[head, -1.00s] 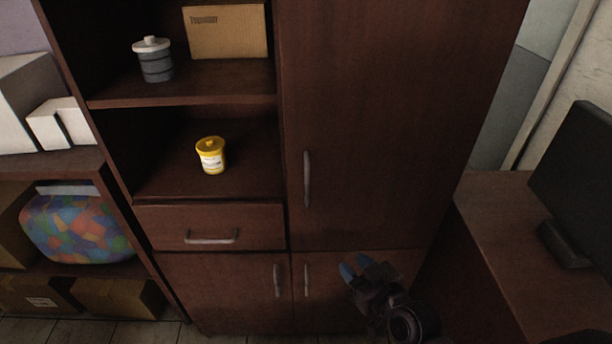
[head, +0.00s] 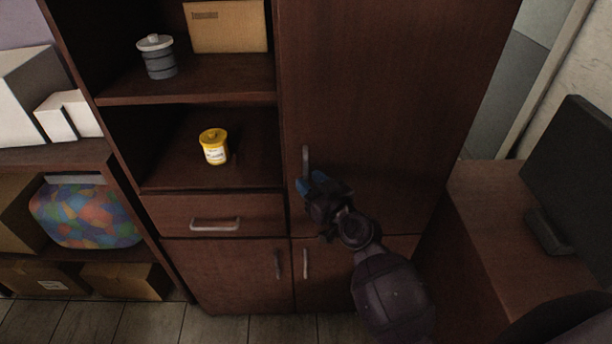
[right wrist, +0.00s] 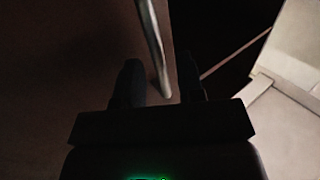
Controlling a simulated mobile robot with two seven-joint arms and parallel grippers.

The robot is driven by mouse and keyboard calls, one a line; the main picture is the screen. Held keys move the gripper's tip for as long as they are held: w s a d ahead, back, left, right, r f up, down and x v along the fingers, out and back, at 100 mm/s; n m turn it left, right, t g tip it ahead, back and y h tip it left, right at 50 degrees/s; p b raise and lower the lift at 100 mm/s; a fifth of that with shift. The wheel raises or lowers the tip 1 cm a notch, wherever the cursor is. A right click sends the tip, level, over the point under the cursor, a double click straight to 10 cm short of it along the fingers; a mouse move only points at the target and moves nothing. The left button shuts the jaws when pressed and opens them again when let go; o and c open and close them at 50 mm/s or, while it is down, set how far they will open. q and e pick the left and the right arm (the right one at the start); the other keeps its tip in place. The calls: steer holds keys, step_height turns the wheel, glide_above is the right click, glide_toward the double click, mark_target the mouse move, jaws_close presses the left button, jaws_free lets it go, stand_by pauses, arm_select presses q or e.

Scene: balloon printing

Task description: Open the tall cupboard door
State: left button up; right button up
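The tall cupboard door (head: 390,90) is dark brown and looks shut. Its vertical metal handle (head: 306,160) is on the door's left edge. My right gripper (head: 312,183) is at the lower end of this handle, covering part of it. In the right wrist view, the two dark fingers of my right gripper (right wrist: 160,75) stand apart, and the lower end of the handle (right wrist: 152,40) shows between them. The fingers do not look closed on the bar; contact is too dark to tell. My left gripper is in neither view.
Left of the door are open shelves with a yellow jar (head: 214,146), a grey canister (head: 157,56) and a cardboard box (head: 228,27). A drawer (head: 260,213) and lower doors (head: 225,270) are below. A desk (head: 485,205) with a monitor (head: 580,180) stands at the right.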

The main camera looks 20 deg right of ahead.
steer(key=shift+x, duration=1.05)
steer(key=shift+c, duration=0.5)
jaws_close()
